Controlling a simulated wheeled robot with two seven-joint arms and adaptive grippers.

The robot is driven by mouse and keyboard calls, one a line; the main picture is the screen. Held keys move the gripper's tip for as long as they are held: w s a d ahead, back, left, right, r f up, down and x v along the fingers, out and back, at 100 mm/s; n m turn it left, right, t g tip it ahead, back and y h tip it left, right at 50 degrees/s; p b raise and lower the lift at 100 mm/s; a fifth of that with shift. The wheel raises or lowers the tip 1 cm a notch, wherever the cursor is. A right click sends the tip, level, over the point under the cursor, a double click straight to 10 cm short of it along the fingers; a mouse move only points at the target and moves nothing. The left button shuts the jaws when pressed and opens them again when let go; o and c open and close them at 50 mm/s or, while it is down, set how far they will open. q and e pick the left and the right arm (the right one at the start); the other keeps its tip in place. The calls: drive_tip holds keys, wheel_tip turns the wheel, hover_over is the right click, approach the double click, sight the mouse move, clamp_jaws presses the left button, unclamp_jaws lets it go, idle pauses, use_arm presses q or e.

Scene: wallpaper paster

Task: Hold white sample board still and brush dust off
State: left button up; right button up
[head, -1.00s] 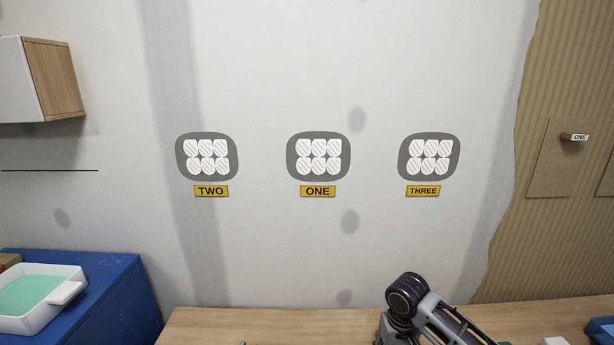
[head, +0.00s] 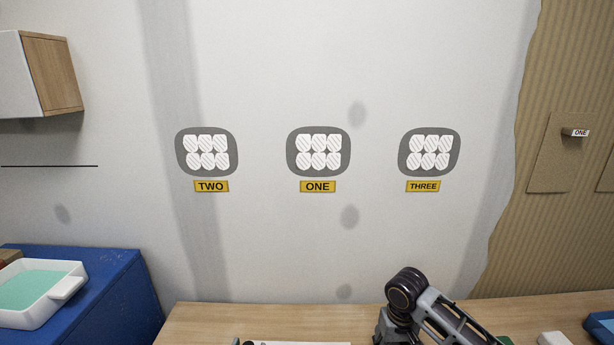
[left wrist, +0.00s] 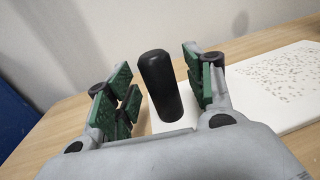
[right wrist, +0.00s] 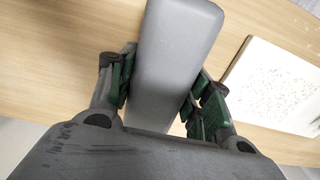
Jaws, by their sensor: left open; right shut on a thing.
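The white sample board (left wrist: 272,85) lies on the wooden table, with many small grey specks on its top. Its corner also shows in the right wrist view (right wrist: 262,62), and its edge at the bottom of the head view (head: 300,343). An upright black knob (left wrist: 160,85) stands at the board's left end in the left wrist view. My left gripper (left wrist: 160,80) is open, with a finger on each side of the knob. My right gripper (right wrist: 162,85) is shut on a grey block-shaped tool (right wrist: 170,50), left of the board. Its bristles, if any, are hidden.
The wooden table (head: 220,320) runs along the wall. A blue cabinet (head: 120,290) with a white tray (head: 30,318) of green liquid stands at left. A white block (head: 553,339) and a blue container (head: 602,328) are at the table's right.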

use_arm(q)
drive_tip(key=shift+s+a, duration=0.1)
drive_tip(key=shift+s, duration=0.45)
drive_tip(key=shift+w, duration=0.2)
idle(0.4)
drive_tip(key=shift+w+d, duration=0.2)
drive_tip(key=shift+w, duration=0.5)
clamp_jaws()
drive_tip(key=shift+f, duration=0.1)
idle(0.9)
